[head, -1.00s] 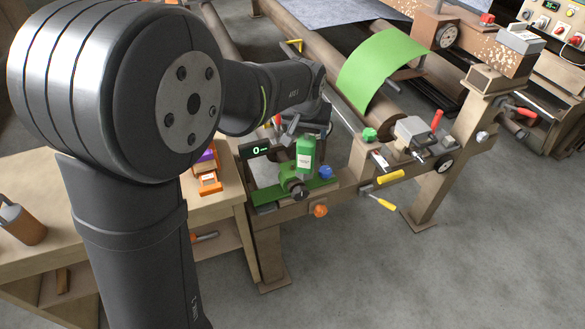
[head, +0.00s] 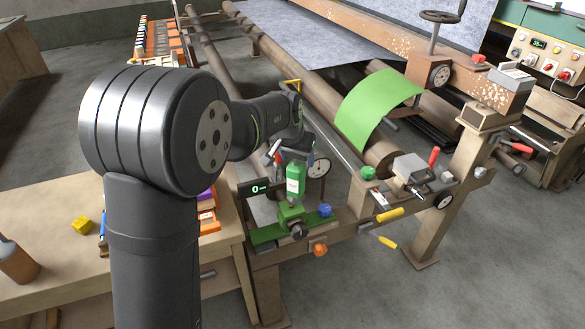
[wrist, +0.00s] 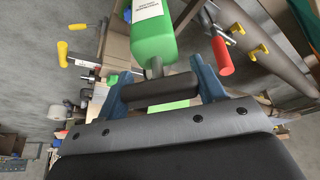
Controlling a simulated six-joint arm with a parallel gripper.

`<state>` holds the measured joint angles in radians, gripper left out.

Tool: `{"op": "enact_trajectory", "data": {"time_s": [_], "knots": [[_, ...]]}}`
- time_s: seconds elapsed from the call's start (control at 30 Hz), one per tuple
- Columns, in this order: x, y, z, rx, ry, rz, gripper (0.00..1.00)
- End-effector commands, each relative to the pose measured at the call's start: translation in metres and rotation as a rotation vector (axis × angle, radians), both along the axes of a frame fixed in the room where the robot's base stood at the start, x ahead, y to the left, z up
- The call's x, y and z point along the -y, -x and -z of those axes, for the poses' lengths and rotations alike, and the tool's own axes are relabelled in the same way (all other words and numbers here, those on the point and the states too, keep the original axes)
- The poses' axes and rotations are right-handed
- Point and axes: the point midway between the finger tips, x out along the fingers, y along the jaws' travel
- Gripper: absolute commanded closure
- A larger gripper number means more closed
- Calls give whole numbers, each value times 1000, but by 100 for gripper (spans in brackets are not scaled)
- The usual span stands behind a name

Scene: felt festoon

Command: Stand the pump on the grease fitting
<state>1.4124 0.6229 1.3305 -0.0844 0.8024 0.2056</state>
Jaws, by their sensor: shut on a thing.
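The pump is a green bottle-shaped body with a white label (head: 295,180). It stands about upright in the head view, above a green block with a dark knob (head: 292,217) on the machine's front rail. In the wrist view, the green pump body (wrist: 153,38) joins a thin stem to a dark crossbar. My gripper (wrist: 160,92) has its blue fingers shut on that crossbar. My arm partly covers the gripper in the head view. I cannot make out the grease fitting, nor whether the pump's lower end touches the block.
A dial gauge (head: 319,168) stands close behind the pump. A wooden bench (head: 60,250) lies at left; the floor in front is clear.

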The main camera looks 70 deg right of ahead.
Motion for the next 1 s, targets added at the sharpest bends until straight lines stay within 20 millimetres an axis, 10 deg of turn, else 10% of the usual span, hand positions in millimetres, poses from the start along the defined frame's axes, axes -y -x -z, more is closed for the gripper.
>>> {"op": "enact_trajectory", "data": {"time_s": [0.9, 0.93, 1.0], "knots": [[6, -16, 52, 0, 2, 0, 95], [6, -16, 53, 0, 1, 0, 33], [6, -16, 53, 0, 1, 0, 20]]}}
